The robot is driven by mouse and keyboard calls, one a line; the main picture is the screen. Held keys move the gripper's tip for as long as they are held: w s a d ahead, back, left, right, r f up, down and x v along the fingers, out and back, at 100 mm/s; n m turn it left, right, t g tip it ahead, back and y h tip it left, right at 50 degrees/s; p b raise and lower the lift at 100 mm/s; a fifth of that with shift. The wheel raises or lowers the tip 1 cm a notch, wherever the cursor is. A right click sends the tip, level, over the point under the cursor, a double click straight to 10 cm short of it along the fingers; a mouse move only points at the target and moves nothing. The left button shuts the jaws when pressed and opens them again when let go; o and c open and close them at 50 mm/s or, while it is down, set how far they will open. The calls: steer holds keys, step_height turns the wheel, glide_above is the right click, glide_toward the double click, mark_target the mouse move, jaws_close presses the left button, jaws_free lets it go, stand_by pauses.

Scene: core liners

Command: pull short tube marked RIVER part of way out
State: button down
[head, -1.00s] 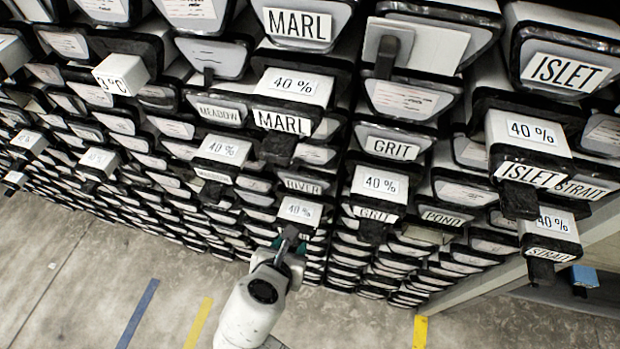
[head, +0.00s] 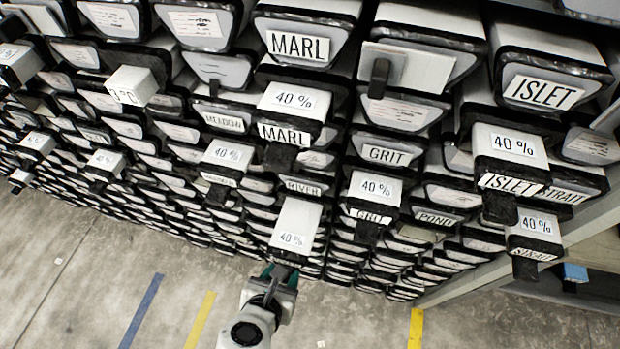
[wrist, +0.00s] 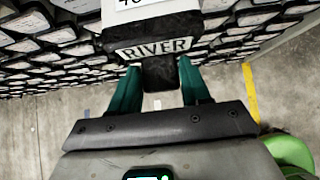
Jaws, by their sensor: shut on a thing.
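The short tube marked RIVER (head: 298,222) sticks out of the rack in the head view, its white top with a "40 %" label showing. In the wrist view its dark front end bears the RIVER label (wrist: 154,48), with a dark pull tab (wrist: 160,76) hanging below. My gripper (wrist: 158,70) has its two green fingers on either side of that tab, shut on it. In the head view my gripper (head: 280,274) is at the tube's lower, outer end, and the tab is mostly hidden. Another RIVER label (head: 303,187) is on the liner above it.
Other short tubes jut out nearby: a MARL one (head: 290,100) above, a GRIT one (head: 375,188) to the right, and one (head: 228,153) to the upper left. An ISLET one (head: 512,145) is farther right. The concrete floor (head: 90,270) in front is clear.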

steer(key=s+a+p, duration=0.2)
steer(key=s+p, duration=0.1)
steer(key=s, duration=0.4)
steer(key=shift+a, duration=0.25)
stand_by(0.4)
steer(key=shift+c, duration=2.2)
jaws_free()
